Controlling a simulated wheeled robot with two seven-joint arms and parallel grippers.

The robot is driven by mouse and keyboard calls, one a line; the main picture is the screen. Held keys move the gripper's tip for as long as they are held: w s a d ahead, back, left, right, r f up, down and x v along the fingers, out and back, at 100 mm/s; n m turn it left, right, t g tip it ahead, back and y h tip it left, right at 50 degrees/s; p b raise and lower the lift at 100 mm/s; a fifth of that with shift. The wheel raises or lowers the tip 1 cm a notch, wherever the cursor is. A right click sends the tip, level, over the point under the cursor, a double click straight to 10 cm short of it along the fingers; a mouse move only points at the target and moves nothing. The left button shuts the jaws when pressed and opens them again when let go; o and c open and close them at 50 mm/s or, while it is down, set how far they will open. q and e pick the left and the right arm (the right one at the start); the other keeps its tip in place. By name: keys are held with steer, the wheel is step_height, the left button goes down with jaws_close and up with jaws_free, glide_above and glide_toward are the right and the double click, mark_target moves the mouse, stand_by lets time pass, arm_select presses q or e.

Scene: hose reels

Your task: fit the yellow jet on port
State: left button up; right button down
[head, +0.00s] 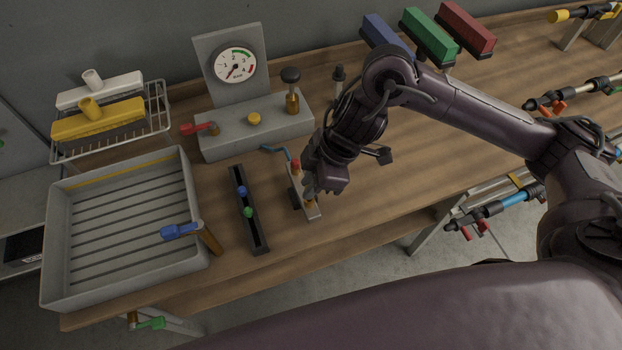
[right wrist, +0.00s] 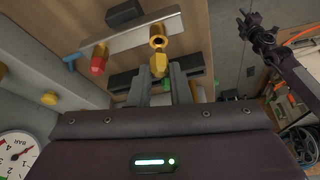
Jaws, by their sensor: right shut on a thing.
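My right gripper (head: 310,192) is over a small grey plate (head: 315,213) on the bench. In the right wrist view my right gripper (right wrist: 170,82) is shut on the yellow jet (right wrist: 158,66), which shows between the fingertips. The brass port (right wrist: 157,41) on the grey plate lies just beyond the jet's end. I cannot tell whether jet and port touch. In the head view the fingers mostly hide the jet. A dark jointed arm at the upper right of the wrist view looks like my left one. Its gripper (right wrist: 246,18) is too small to read.
A red-tipped piece (head: 296,164) stands at the plate's far end. A black rail (head: 254,226) with blue and green pieces lies left of the plate. A grey tray (head: 190,190) is farther left. A gauge stand (head: 217,83) is behind. Bare bench lies to the right.

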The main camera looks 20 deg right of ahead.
steer(key=shift+f+b, duration=0.9)
steer(key=shift+f, duration=0.45)
steer(key=c, duration=1.3)
jaws_free()
steer(key=shift+o, duration=0.2)
steer(key=v, duration=0.7)
steer(key=shift+d+r+p, duration=0.2)
steer(key=shift+r+p, duration=0.15)
steer(key=shift+s+f, duration=0.1)
steer(key=shift+s, duration=0.05)
